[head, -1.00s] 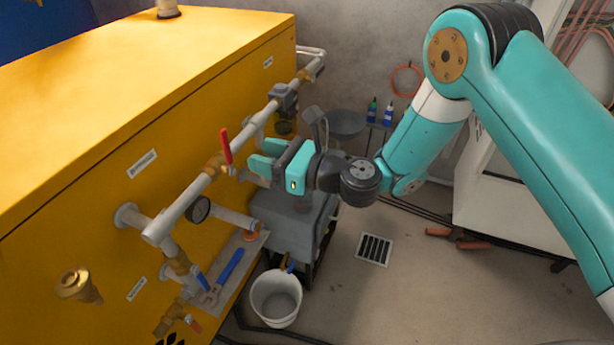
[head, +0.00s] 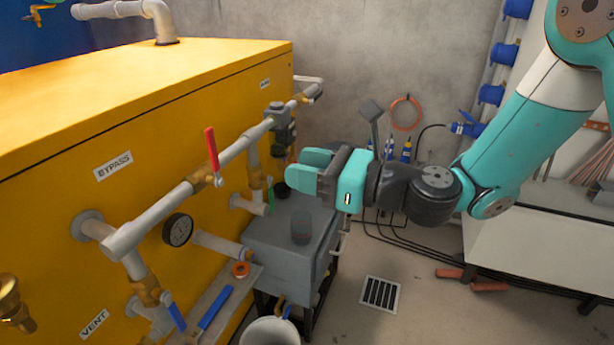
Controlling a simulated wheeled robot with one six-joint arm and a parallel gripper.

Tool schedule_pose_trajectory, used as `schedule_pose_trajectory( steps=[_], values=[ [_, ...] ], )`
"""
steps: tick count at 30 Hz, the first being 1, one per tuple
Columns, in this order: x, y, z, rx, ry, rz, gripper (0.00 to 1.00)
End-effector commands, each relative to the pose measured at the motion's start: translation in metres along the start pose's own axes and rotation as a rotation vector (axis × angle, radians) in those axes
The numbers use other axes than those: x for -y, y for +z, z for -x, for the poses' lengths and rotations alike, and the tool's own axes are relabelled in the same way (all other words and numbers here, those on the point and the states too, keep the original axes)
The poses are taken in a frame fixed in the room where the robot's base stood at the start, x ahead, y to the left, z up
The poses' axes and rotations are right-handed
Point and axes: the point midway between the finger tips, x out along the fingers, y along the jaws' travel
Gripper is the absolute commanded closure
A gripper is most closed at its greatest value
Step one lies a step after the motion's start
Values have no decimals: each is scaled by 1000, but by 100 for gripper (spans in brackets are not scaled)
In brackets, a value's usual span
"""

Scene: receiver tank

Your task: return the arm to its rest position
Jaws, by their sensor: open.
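My gripper (head: 309,172) is in the middle of the head view, its teal fingers pointing left toward the yellow tank (head: 130,130). It is open, and nothing shows between its fingers. My arm comes in from the upper right. The gripper is to the right of the red-handled valve (head: 212,150) on the grey pipe and appears apart from it.
A white bucket (head: 270,331) stands at the bottom edge. A floor drain (head: 381,294) lies in open floor. A white cabinet (head: 535,245) is at right.

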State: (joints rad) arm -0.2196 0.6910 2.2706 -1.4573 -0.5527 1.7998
Motion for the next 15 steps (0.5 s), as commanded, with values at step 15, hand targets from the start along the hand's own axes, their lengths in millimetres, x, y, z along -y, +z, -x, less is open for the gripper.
schedule_pose_trajectory(
  steps=[15],
  values=[
    [-50,19,17,-126,233,581,56]
  ],
)
